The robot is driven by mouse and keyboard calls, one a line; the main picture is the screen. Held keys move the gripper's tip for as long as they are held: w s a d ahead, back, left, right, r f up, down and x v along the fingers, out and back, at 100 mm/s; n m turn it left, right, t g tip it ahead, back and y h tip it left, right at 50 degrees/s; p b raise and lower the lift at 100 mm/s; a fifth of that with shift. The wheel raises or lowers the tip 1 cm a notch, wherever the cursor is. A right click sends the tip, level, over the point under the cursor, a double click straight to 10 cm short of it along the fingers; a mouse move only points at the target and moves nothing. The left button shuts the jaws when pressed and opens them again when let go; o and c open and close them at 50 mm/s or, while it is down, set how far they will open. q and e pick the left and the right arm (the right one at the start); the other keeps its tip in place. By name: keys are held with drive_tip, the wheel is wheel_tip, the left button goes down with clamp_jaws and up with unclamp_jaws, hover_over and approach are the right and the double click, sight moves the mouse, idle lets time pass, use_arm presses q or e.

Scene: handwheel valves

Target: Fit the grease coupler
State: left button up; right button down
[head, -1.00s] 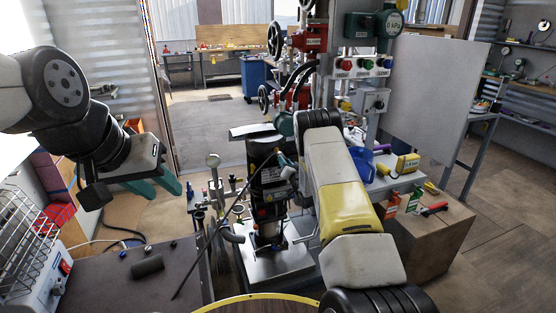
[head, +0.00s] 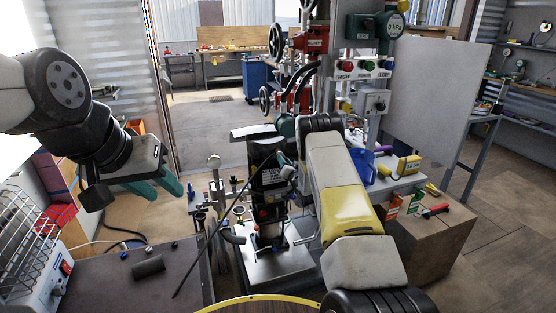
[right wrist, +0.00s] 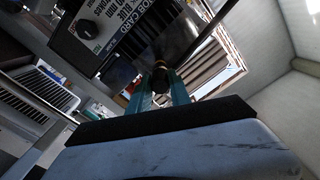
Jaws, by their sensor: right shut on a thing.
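My left gripper (head: 160,185) hangs at the left in the head view, its two teal fingers apart and empty. My right gripper is mostly hidden behind my own arm in the head view. In the right wrist view its teal fingers (right wrist: 159,92) are shut on a small dark, brass-toned piece (right wrist: 160,72), which looks like the grease coupler. A thin dark hose (head: 208,243) slants down to the left from the black unit (head: 267,165). That unit stands upright on a metal plate, and its lettered face (right wrist: 125,25) is close beyond the fingers. Whether the coupler touches a fitting is hidden.
Small fittings and posts (head: 215,190) stand left of the black unit. Red valves with handwheels (head: 275,40) and a gauge panel (head: 368,65) rise behind. A dark bench top (head: 130,285) lies front left.

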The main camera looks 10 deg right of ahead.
drive_tip(key=shift+w+a, duration=0.15)
drive_tip(key=shift+w, duration=0.5)
drive_tip(key=c, duration=1.1)
unclamp_jaws()
drive_tip(key=shift+s, duration=0.1)
drive_tip(key=s, duration=0.2)
drive_tip(key=s+d, duration=0.1)
drive_tip(key=s, duration=0.4)
drive_tip(key=shift+s+d, duration=0.25)
